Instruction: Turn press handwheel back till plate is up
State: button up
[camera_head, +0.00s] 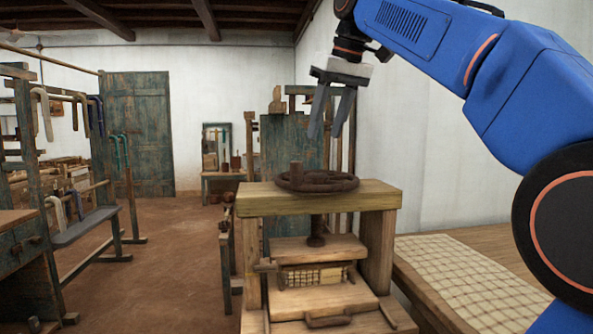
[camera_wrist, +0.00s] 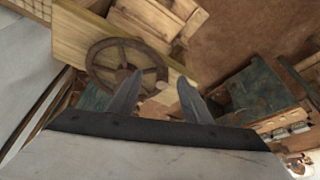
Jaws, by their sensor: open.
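A wooden press has a thick top beam (camera_head: 255,200). In the wrist view the wheel (camera_wrist: 107,61) shows beyond and left of the gripper fingers (camera_wrist: 160,76).
A low bench with a checked cloth (camera_head: 470,270) stands right of the press, by the white wall. Loom frames and a bench (camera_head: 85,228) stand at the left. The brown floor (camera_head: 170,270) between is mostly clear. A teal board (camera_head: 290,150) stands behind the press.

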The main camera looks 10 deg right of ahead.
jog(key=n, duration=0.1)
send_near(297, 169)
jog(key=x, duration=0.5)
jog(key=w+x, duration=0.1)
jog(key=x, duration=0.4)
jog(key=shift+w+d+f, duration=0.1)
jog(key=shift+w+f, duration=0.05)
jog(key=shift+w, duration=0.2)
grip_shut()
dwell(0.3)
